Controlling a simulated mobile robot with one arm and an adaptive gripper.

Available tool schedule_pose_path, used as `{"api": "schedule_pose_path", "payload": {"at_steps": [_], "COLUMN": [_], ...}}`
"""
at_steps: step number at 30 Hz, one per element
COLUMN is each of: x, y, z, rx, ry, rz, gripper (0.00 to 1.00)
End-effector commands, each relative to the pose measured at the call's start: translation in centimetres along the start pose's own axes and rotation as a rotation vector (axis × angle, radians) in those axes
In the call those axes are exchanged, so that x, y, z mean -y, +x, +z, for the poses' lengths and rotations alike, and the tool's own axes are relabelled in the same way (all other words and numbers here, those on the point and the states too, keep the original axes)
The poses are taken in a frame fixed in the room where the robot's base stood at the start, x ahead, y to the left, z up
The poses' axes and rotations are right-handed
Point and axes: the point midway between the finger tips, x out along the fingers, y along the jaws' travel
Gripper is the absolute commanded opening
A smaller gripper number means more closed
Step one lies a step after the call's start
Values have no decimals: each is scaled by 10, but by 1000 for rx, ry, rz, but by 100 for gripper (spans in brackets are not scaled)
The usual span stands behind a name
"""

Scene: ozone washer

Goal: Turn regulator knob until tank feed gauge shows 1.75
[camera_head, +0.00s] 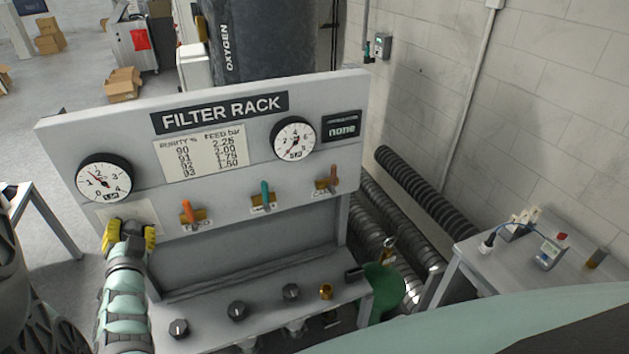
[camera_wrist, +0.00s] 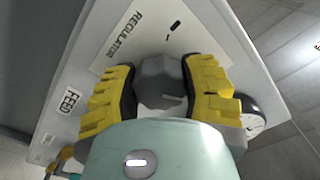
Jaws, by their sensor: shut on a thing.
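My gripper (camera_head: 129,232) is at the lower left of the filter rack panel. In the wrist view my gripper (camera_wrist: 160,72) has its yellow fingers closed on both sides of the grey regulator knob (camera_wrist: 160,86). A plate (camera_wrist: 126,36) marked REGULATOR lies behind the knob; the fingers hide the knob in the head view. The left round gauge (camera_head: 104,178), scaled up to 4, is above the gripper. Its red needle points up and left, seemingly between 1 and 2; the exact value is too small to read. Part of a gauge (camera_wrist: 253,118) shows at right in the wrist view.
Orange (camera_head: 189,211), teal (camera_head: 265,194) and brown (camera_head: 333,177) levers stand right of my gripper. Another gauge (camera_head: 294,140) and a display (camera_head: 341,127) are higher right. Several black knobs line the lower shelf (camera_head: 262,320). A side table (camera_head: 560,275) stands right.

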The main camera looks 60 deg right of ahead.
Motion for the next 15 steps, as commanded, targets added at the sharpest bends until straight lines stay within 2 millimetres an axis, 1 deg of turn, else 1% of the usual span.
{"api": "schedule_pose_path", "payload": {"at_steps": [1, 8, 11, 15], "x": [0, 0, 0, -1], "y": [0, 0, 0, 0], "z": [0, 0, 0, 0], "rx": [1, 1, 2, 1], "ry": [0, 0, -11, -72], "rz": [1, 0, 1, 2], "gripper": [32, 9, 8, 8]}}
